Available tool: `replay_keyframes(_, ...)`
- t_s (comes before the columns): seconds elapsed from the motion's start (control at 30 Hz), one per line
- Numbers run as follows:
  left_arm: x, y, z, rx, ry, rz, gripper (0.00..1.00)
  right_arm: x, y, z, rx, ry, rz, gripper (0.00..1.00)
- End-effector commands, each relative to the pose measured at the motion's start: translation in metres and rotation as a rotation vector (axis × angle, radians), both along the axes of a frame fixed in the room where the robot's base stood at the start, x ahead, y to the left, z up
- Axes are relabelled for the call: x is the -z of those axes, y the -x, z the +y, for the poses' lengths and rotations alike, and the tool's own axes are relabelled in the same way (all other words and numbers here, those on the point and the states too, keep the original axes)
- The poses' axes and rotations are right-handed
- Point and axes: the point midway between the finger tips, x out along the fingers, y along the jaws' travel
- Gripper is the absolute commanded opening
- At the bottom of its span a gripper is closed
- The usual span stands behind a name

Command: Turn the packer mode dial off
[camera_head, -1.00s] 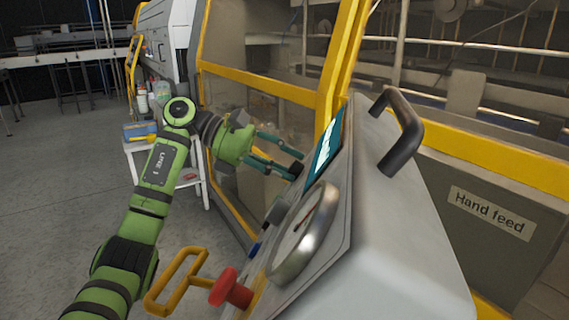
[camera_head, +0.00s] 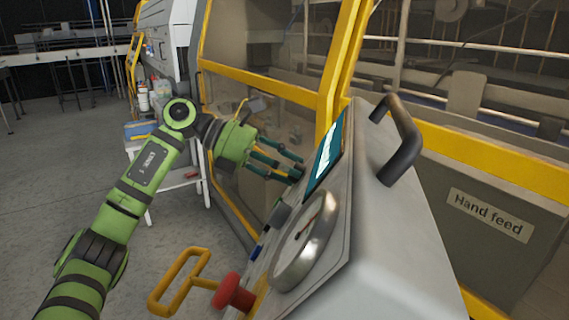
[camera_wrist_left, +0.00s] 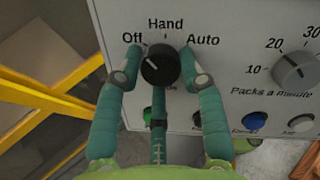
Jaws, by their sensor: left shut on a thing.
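The mode dial (camera_wrist_left: 161,66) is a black round knob on the white panel, marked Off, Hand and Auto. Its pale pointer line is turned to the upper left, toward the Off label (camera_wrist_left: 132,38). My left gripper (camera_wrist_left: 161,67) is shut on the dial, with one teal finger at each side and a third below it. In the head view my left gripper (camera_head: 284,164) reaches the far edge of the slanted control box, and its fingers mostly hide the dial there. My right gripper is not in view.
The panel holds a Packs a minute knob (camera_wrist_left: 295,70) and several buttons, including a blue one (camera_wrist_left: 255,121). Nearer in the head view are a round gauge (camera_head: 304,240), a red mushroom button (camera_head: 234,294), a yellow handle (camera_head: 178,282) and a black grab handle (camera_head: 402,140).

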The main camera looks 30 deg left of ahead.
Motion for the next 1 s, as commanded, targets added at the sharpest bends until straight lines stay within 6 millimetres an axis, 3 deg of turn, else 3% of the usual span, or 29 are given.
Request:
replay_keyframes(0.03, -0.0097, -0.0008, 0.0005, -0.022, 0.019, 0.01, 0.07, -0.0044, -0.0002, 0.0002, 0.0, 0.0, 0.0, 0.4)
replay_keyframes(0.4, -0.0098, -0.0014, 0.0007, -0.106, 0.059, 0.149, 0.07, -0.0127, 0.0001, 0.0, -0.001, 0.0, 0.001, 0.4)
replay_keyframes(0.97, -0.0094, -0.002, 0.0007, -0.122, 0.068, 0.174, 0.06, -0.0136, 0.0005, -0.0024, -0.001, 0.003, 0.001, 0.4)
replay_keyframes(1.0, -0.0094, -0.002, 0.0007, -0.122, 0.068, 0.174, 0.47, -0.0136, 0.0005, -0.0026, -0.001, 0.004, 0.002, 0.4)
